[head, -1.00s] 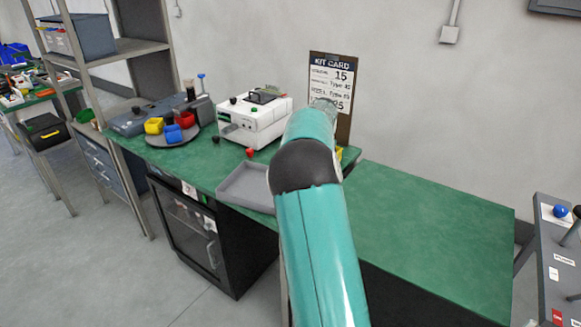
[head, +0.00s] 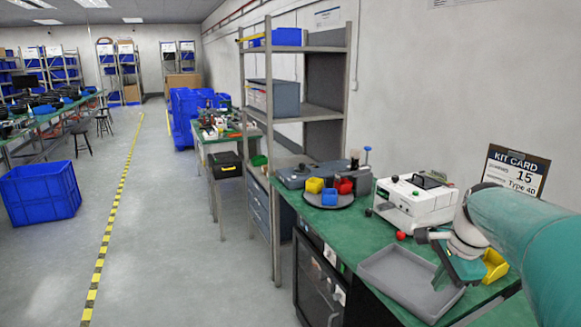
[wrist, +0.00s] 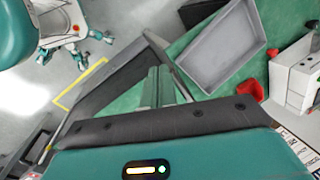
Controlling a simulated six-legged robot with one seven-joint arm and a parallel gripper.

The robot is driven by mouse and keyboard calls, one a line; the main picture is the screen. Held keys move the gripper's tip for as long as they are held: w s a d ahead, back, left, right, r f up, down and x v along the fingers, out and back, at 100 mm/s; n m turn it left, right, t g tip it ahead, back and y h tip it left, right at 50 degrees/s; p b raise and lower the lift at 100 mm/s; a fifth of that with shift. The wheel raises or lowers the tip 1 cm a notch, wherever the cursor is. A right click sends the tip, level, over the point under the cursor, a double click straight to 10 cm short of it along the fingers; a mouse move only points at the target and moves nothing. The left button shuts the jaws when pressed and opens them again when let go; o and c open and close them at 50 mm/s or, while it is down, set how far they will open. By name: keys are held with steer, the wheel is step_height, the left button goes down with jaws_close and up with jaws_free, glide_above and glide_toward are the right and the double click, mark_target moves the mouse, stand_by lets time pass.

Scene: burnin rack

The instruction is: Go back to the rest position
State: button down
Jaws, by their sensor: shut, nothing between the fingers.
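My gripper shows in the wrist view (wrist: 158,90) with its green fingers together and nothing between them. In the head view my arm comes in from the right edge, and the gripper (head: 458,268) points down above the green bench (head: 372,240), beside the right end of the grey tray (head: 400,278). I cannot tell its exact height over the bench. The tray is empty and also shows in the wrist view (wrist: 222,45), above and right of the fingers.
A white machine (head: 412,205), small red, yellow and blue bins (head: 329,196) and a yellow bin (head: 495,266) stand on the bench. A kit card (head: 517,172) stands behind. A shelf rack (head: 312,112) rises left of the bench. The floor left of it is open, with a blue crate (head: 40,193).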

steer(key=s+a+f+n+t+h, duration=0.1)
steer(key=s+a+n+t, duration=0.1)
steer(key=s+a+n, duration=1.3)
steer(key=s+n, duration=0.2)
steer(key=s, duration=0.1)
steer(key=shift+s+a+f+t, duration=0.3)
steer(key=shift+s+f+t, duration=0.05)
steer(key=shift+s+t, duration=0.05)
